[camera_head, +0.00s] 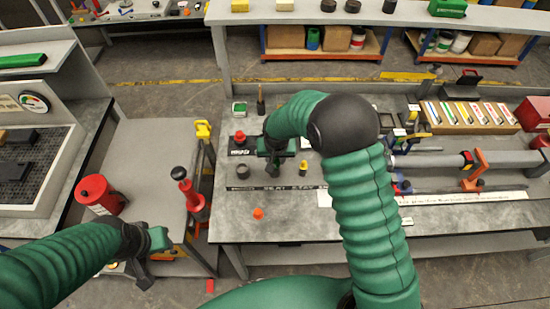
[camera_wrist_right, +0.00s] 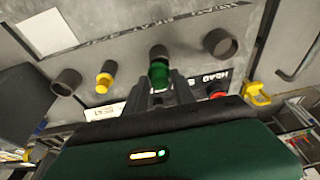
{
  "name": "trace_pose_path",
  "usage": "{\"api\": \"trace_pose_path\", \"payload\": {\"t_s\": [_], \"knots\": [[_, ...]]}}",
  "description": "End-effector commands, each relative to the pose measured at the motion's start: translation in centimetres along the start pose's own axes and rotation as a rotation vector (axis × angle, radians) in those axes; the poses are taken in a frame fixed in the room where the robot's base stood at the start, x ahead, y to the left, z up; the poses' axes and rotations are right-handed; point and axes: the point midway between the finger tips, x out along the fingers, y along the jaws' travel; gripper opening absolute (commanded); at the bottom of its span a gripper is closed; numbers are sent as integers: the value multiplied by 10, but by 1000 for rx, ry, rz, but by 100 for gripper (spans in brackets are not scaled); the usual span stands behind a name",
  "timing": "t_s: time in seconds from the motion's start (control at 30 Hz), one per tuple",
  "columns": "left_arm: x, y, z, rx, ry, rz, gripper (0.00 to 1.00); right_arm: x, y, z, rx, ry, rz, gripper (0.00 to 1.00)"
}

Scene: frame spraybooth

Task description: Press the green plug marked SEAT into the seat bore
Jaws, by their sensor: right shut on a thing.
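The green plug (camera_wrist_right: 158,74) is between the fingertips of my right gripper (camera_wrist_right: 158,92), which is shut on it. The plug lines up with a dark round collar (camera_wrist_right: 158,51), at or against it; I cannot tell how deep it sits. In the head view my right gripper (camera_head: 272,168) points down at the labelled strip (camera_head: 285,188) on the bench and hides the plug. A dark collar (camera_head: 243,171) stands beside it. My left gripper (camera_head: 145,268) hangs low left, away from the bench; its jaw state is unclear.
A yellow plug (camera_head: 303,166) stands close right of my right gripper. A red plug (camera_head: 239,137) stands behind left, and an orange piece (camera_head: 258,213) lies in front. A red cylinder (camera_head: 100,194) is near my left arm. The bench front is mostly clear.

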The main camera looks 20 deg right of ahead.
Motion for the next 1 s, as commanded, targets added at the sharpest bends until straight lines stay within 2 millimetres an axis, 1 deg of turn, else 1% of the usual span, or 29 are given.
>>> {"api": "trace_pose_path", "payload": {"t_s": [0.23, 0.57, 1.0], "knots": [[5, 0, 1, 0, 0, 0, 36, 7, 0, 2, 0, -1, 0, 0], [-2, 0, -1, 0, 0, 0, 36, -2, 0, 0, -1, -3, 0, 0], [-1, 0, 0, 0, 0, 0, 36, -2, -1, -1, -1, 0, 0, 0]]}}
